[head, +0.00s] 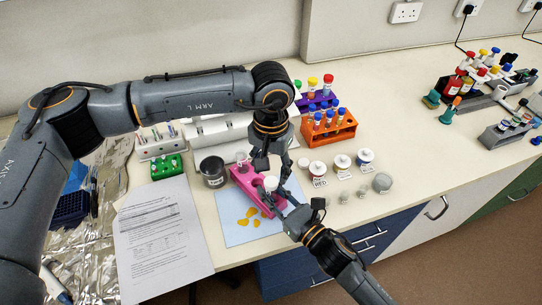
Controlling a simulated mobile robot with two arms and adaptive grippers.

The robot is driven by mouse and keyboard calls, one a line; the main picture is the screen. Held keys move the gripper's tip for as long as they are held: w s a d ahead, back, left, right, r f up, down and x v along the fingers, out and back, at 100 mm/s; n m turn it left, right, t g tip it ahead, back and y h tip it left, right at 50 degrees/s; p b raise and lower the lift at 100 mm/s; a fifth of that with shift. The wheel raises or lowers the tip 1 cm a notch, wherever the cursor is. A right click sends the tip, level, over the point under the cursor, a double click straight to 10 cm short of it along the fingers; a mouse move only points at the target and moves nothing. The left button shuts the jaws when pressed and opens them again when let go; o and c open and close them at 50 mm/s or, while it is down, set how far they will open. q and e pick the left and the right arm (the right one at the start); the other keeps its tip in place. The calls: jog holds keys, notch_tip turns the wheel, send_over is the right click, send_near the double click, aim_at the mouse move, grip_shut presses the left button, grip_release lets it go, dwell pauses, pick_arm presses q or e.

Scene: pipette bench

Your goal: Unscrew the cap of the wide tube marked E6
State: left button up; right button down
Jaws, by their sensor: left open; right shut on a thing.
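A pink rack (239,178) stands on a light blue mat (230,228). A wide tube with a white cap (271,184) is at the rack's right part; its marking is too small to read, so I cannot confirm E6. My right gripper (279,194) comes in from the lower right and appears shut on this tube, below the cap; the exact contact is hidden. My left gripper (272,172) points down just above the white cap, open, its fingers apart. Another wide tube (242,158) stands in the rack's far left end.
Orange lumps (248,216) lie on the mat. A dark jar (213,171), an orange tube rack (329,129), a green rack (167,167) and several small jars (342,163) stand around. A printed sheet (165,240) lies at left. The counter's right middle is clear.

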aim_at(271, 181)
pick_arm(q)
jog(key=shift+f, duration=1.65)
